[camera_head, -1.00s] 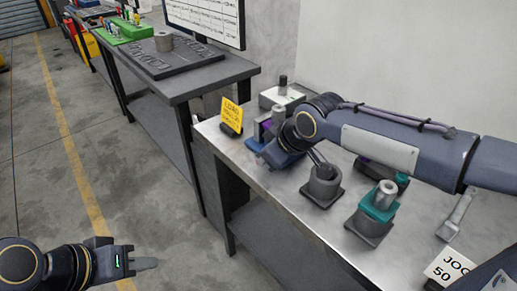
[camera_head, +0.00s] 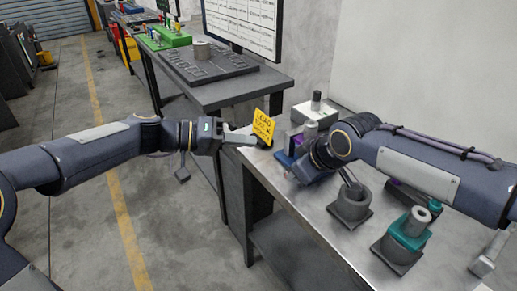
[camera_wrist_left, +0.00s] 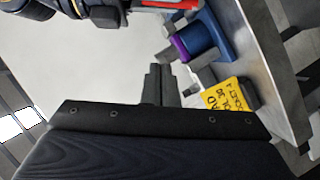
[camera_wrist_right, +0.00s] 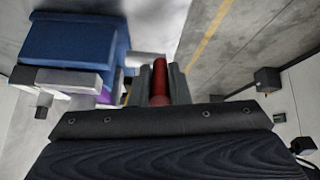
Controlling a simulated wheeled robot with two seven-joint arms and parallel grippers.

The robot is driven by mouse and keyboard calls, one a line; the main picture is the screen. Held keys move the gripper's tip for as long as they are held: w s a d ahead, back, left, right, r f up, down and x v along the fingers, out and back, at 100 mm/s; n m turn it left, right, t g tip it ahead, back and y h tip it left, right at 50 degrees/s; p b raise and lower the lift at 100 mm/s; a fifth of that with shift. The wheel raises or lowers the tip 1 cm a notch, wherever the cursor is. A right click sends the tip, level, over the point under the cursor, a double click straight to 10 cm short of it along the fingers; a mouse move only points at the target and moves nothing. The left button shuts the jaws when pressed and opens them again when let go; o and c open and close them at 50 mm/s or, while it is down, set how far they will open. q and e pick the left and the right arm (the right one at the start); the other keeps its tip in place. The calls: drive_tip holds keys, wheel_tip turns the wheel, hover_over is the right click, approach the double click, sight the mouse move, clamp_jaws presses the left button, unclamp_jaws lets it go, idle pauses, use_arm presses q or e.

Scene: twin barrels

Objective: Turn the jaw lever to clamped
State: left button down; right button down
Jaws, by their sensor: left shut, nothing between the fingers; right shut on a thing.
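A blue block-like fixture (camera_head: 284,158) sits at the bench's near left corner, mostly behind my right wrist; it also shows in the right wrist view (camera_wrist_right: 70,38) and, with a purple part, in the left wrist view (camera_wrist_left: 208,38). My right gripper (camera_wrist_right: 160,88) is shut on a red bar (camera_wrist_right: 160,75), which looks like the jaw lever. In the head view my right wrist hides the lever and fingers. My left gripper (camera_head: 246,137) is shut and empty beside the yellow sign, fingers pointing right; its fingers show in the left wrist view (camera_wrist_left: 158,84).
The yellow sign (camera_head: 263,126) stands on the bench's left edge, close to my left fingers. A dark cup (camera_head: 350,208) and a teal-topped fixture (camera_head: 408,232) stand farther right on the metal bench (camera_head: 325,225). A grey table (camera_head: 215,92) stands behind.

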drive_tip(key=shift+r, duration=0.1)
use_arm(q)
drive_tip(key=shift+s+d+f, duration=0.15)
drive_tip(key=shift+d+f, duration=0.6)
drive_tip(key=shift+d, duration=0.8)
drive_tip(key=shift+s+d+f, duration=0.15)
drive_tip(key=shift+d+f, duration=0.6)
drive_tip(key=shift+d, duration=0.8)
drive_tip(key=shift+s+d+f, duration=0.15)
drive_tip(key=shift+d+f, duration=0.6)
drive_tip(key=shift+d, duration=0.8)
drive_tip(key=shift+s, duration=0.1)
drive_tip(key=shift+s+d+f, duration=0.3)
drive_tip(key=shift+s+f, duration=0.1)
drive_tip(key=shift+s, duration=0.05)
use_arm(e)
drive_tip(key=shift+w, duration=0.1)
drive_tip(key=c, duration=1.4)
unclamp_jaws()
drive_tip(key=shift+o, duration=0.2)
use_arm(q)
drive_tip(key=shift+a, duration=0.1)
